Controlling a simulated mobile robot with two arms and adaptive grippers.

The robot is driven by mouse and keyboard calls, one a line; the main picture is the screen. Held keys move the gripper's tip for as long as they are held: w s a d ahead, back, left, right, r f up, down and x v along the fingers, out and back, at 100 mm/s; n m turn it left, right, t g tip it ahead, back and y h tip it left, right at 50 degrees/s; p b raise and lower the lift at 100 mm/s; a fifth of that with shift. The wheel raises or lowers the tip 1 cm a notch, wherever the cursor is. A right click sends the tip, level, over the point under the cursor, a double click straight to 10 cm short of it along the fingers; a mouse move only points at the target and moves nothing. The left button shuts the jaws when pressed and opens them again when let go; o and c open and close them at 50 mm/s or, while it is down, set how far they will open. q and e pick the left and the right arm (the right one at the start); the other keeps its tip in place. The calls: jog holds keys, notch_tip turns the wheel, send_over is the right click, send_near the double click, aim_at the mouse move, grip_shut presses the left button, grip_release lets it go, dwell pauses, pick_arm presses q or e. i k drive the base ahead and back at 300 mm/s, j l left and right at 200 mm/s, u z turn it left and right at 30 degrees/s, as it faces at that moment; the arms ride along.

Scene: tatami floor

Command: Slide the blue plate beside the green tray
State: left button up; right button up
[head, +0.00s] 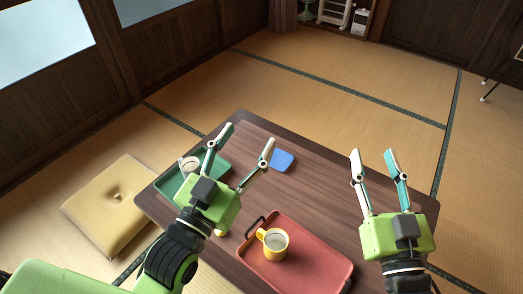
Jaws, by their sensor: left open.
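The blue plate (282,161) lies flat on the dark wooden table, near its far edge and right of the green tray (170,184). A gap of bare table separates plate and tray. The green tray is at the left end of the table, partly hidden by my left gripper. My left gripper (247,141) is open and empty, with its right fingertip close to the plate's left side in the picture; whether it touches is unclear. My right gripper (372,153) is open and empty over the right side of the table, away from the plate.
A cup (190,163) stands on the green tray. A red tray (322,268) with a yellow mug (274,243) is at the near side. A small yellow item (221,233) is partly hidden by my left gripper. The table (315,188) is clear right of the plate. A cushion (110,205) lies on the floor.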

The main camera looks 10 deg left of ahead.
aim_at(281, 160)
jog(key=i+j+z, duration=0.3)
jog(key=j+z, duration=0.35)
jog(key=i+j+z, duration=0.1)
jog(key=j+z, duration=0.55)
jog(key=j, duration=0.15)
jog(key=i, duration=0.05)
